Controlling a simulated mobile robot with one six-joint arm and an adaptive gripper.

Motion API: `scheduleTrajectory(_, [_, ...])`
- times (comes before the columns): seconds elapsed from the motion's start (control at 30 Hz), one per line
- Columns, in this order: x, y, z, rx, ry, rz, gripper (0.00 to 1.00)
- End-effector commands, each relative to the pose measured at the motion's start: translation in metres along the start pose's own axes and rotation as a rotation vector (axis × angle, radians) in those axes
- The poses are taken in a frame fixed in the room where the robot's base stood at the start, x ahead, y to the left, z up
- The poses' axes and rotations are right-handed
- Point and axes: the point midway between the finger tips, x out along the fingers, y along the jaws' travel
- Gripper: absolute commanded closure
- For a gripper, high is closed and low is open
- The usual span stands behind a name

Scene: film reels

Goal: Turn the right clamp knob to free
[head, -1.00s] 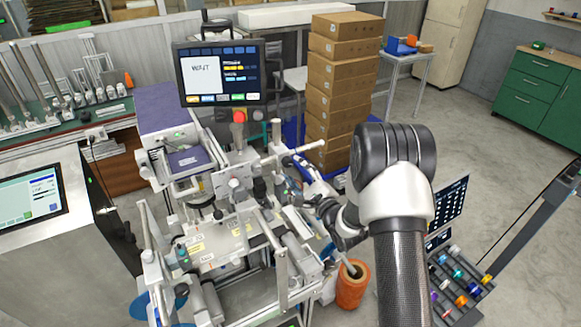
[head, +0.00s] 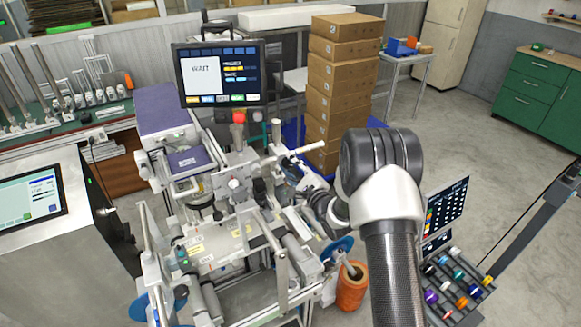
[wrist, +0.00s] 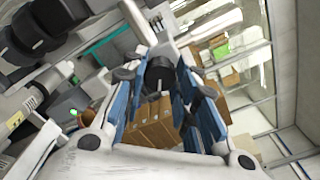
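The reel machine (head: 235,245) stands in the head view, with metal rollers, bars and black knobs. My gripper (head: 287,172) is at the machine's right side, near a white horizontal bar (head: 297,154). In the wrist view the two blue-and-grey fingers of my gripper (wrist: 163,88) stand apart. A dark round knob-like part (wrist: 160,73) shows between them near the tips, below a white rod (wrist: 135,22). I cannot tell whether the fingers touch it, or whether it is the right clamp knob. In the head view my wrist hides part of the machine's right side.
A monitor (head: 219,73) reading "WAIT" stands behind the machine. Stacked cardboard boxes (head: 340,85) rise behind my gripper. An orange roll (head: 352,290) and a blue disc (head: 337,248) are at the machine's lower right. A rack of coloured spools (head: 458,285) stands farther right.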

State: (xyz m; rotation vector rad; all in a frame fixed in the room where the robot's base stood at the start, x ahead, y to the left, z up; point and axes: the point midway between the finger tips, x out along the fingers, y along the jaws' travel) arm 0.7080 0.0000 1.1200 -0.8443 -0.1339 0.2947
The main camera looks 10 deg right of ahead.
Motion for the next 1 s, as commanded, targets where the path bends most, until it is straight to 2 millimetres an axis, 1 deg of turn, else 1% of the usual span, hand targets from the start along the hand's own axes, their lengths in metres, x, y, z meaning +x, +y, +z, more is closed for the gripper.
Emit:
scheduleTrajectory(0.03, [-0.0001, 0.0001, 0.0000, 0.000, 0.000, 0.000, 0.80])
scheduleTrajectory(0.3, [-0.0001, 0.0001, 0.0000, 0.000, 0.000, 0.000, 0.97])
scheduleTrajectory(0.47, [-0.0001, 0.0002, -0.0001, -0.007, 0.000, 0.000, 0.97])
scheduleTrajectory(0.67, [-0.0002, 0.0012, -0.0010, -0.062, 0.000, 0.001, 0.97])
scheduleTrajectory(0.87, [-0.0001, 0.0018, -0.0016, -0.193, 0.000, 0.000, 0.97])
scheduleTrajectory(1.0, [0.0000, 0.0019, -0.0019, -0.318, 0.000, -0.001, 0.97])
